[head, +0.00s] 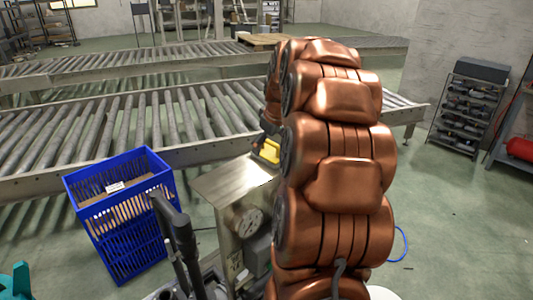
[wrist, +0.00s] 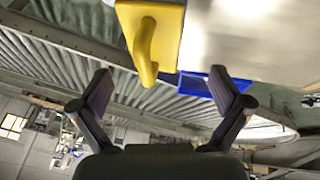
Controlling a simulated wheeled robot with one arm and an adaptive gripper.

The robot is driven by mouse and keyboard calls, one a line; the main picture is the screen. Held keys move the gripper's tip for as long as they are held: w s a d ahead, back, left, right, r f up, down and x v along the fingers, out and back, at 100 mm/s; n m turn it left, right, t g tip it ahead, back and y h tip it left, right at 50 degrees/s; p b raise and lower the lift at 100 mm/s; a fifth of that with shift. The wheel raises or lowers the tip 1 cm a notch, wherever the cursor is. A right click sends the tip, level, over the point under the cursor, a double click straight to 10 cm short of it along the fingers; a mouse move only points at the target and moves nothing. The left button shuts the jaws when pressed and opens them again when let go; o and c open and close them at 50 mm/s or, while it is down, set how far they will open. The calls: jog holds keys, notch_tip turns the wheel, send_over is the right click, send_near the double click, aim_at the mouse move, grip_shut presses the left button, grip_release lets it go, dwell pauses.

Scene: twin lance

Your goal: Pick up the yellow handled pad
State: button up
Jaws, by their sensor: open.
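The yellow handled pad (head: 269,152) sits on a metal-topped stand (head: 228,184) in the head view, close beside my copper arm, which hides part of it. In the wrist view the pad (wrist: 165,22) is at the top centre, and its curved yellow handle (wrist: 143,55) points toward the space between my fingers. My gripper (wrist: 162,82) is open and empty, with one dark finger on each side of the handle's end. The handle looks a little beyond the fingertips; I cannot tell the exact gap. My arm hides most of the gripper in the head view.
A blue crate (head: 120,213) stands on the floor left of the stand. Roller conveyors (head: 130,122) run behind. A rack (head: 468,108) and a red cylinder (head: 519,148) are at the right. Green floor (head: 440,220) is open at the right.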

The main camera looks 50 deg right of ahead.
aim_at(267, 150)
jog(key=w+f, duration=0.1)
jog(key=w+d+f+p, duration=0.1)
jog(key=f, duration=0.1)
jog(key=w+d+f, duration=0.1)
jog(key=f, duration=0.1)
jog(key=shift+d+p, duration=0.15)
jog(key=shift+p, duration=0.2)
jog(key=shift+s+a+r, duration=0.1)
jog(key=shift+a+r, duration=0.15)
jog(key=shift+a, duration=0.1)
jog(key=shift+c, duration=0.3)
jog(key=shift+s+a+r, duration=0.2)
jog(key=shift+a, duration=0.05)
jog(key=c, duration=1)
jog(key=shift+d+f, duration=0.15)
jog(key=shift+f, duration=0.1)
jog(key=c, duration=0.3)
